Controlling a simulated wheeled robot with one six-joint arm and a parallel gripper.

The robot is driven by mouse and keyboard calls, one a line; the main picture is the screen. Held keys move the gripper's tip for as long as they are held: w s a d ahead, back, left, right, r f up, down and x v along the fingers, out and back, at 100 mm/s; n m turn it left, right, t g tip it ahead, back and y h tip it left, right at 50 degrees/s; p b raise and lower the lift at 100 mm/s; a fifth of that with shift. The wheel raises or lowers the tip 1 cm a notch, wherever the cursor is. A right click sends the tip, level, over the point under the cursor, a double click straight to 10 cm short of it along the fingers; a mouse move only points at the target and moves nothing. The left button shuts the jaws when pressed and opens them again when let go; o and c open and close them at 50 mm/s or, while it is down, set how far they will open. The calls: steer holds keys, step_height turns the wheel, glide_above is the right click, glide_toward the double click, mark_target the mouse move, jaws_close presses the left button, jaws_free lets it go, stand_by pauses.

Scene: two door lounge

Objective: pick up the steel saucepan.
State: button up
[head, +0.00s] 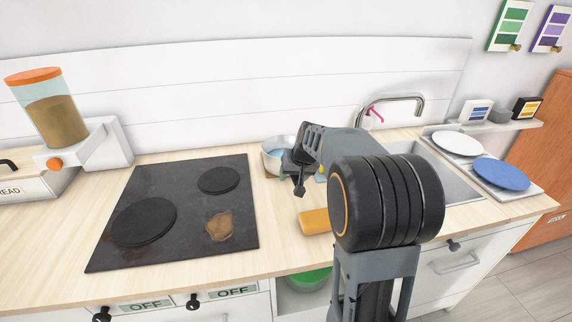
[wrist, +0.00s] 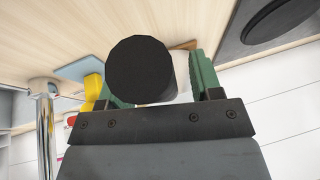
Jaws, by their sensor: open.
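The steel saucepan (head: 272,157) stands on the counter right of the hob in the head view, its right side hidden behind my gripper (head: 299,168). My gripper is over the counter at the pan's right edge. In the wrist view the jaws of my gripper (wrist: 160,88) are open, with green fingers on both sides. A black round-ended shape (wrist: 139,68) fills much of the gap between them; it may be the pan's handle end, but I cannot tell. Contact with the fingers is not clear.
The black hob (head: 180,205) lies left, with a brown stain on it. A yellow-orange block (head: 315,220) lies in front of my gripper. The sink tap (head: 392,103) stands behind right. A blue plate (head: 501,174) and white plate (head: 458,143) are far right.

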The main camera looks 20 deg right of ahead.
steer(key=c, duration=0.9)
steer(key=shift+r, duration=0.1)
steer(key=shift+c, duration=0.8)
